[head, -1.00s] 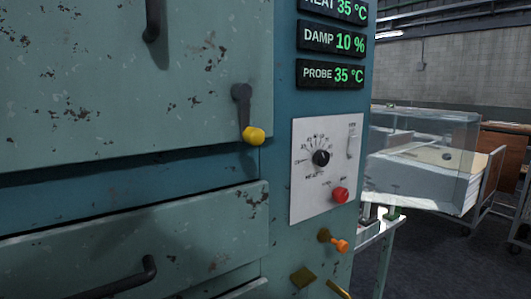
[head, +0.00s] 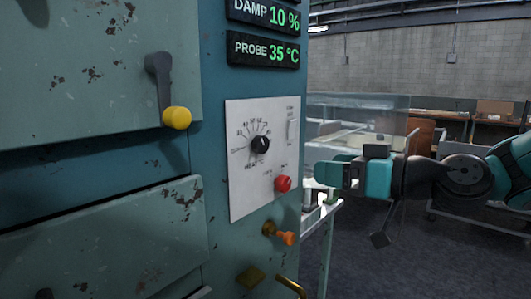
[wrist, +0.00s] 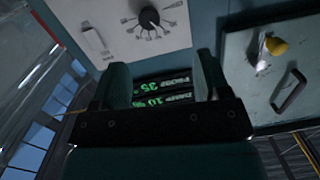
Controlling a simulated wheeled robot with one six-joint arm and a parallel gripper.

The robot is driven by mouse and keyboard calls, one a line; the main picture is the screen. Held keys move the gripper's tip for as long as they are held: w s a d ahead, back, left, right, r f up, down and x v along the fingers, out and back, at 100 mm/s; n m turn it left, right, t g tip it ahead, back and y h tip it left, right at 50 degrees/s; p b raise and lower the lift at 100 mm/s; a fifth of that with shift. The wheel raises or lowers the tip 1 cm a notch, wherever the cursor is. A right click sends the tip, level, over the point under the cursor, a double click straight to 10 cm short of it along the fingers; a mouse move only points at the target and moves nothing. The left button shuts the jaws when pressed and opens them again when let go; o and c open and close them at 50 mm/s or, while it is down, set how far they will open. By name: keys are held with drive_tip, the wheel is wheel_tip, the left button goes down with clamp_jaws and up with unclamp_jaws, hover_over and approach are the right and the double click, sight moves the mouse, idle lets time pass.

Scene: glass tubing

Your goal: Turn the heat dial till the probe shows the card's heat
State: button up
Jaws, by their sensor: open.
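The black heat dial (head: 260,145) sits on a white plate (head: 245,190) with a ring of scale marks; its pointer is too small to read. The dial also shows in the wrist view (wrist: 149,17), upside down. The probe display (head: 264,51) reads 35 °C. My gripper (head: 325,172) is to the right of the plate in the head view, apart from the dial. In the wrist view my gripper (wrist: 163,78) is open and empty, with the displays seen between its fingers. I see no card, and the heat display is out of view.
A red button (head: 283,184) is below the dial and a pale switch (head: 292,130) above right. An orange knob (head: 288,238) and a brass handle (head: 290,287) stick out lower down. A yellow-ended door handle (head: 177,117) is at left. A glass case (head: 365,108) stands behind my gripper.

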drive_tip(key=w+t, duration=0.1)
drive_tip(key=p, duration=0.8)
approach(264, 145)
drive_tip(key=x, duration=0.9)
drive_tip(key=shift+w+a, duration=0.2)
drive_tip(key=shift+a, duration=0.05)
